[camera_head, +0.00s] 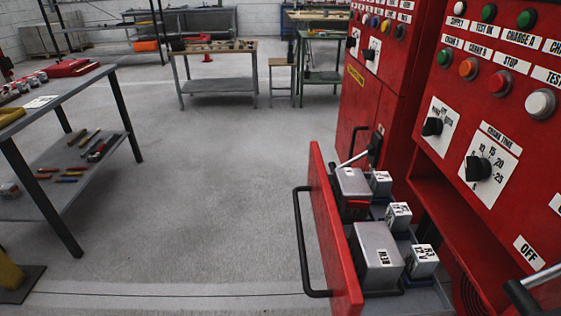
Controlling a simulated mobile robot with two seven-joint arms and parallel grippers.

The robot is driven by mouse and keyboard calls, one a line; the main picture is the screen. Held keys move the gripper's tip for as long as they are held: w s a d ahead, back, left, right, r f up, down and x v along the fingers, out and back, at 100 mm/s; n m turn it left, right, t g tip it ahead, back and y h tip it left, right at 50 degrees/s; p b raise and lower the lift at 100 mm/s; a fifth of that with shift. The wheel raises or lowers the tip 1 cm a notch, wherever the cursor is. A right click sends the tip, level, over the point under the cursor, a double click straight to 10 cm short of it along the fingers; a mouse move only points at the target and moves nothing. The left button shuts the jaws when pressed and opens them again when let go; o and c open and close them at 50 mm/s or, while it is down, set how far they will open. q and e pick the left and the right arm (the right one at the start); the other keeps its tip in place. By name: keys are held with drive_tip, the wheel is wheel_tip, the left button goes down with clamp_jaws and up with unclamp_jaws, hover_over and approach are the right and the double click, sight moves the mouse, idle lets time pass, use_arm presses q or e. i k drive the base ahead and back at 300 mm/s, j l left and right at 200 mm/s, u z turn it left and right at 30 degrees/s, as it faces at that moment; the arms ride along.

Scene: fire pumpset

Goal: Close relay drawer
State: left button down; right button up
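The relay drawer (337,253) is pulled out of the red pump cabinet (440,190) at the right of the head view. Its red front panel faces left and carries a long black bar handle (302,245). Inside the drawer are two large grey relay boxes (377,257) and several smaller silver boxes with labels (422,261). The dark slot it slides from lies to the right, under the sloped panel. Neither of my grippers can be made out in this view, and nothing visibly touches the drawer or its handle.
The concrete floor (210,180) left of the drawer is clear. A metal workbench (70,90) with tools stands at the left. More benches (215,87) stand at the back. Knobs and push buttons (478,168) cover the panel above the drawer.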

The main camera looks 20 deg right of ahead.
sight(428, 297)
drive_tip(key=i+j+z, duration=0.9)
drive_tip(key=j, duration=0.25)
drive_tip(key=i+j+z, duration=0.3)
drive_tip(key=j, duration=0.2)
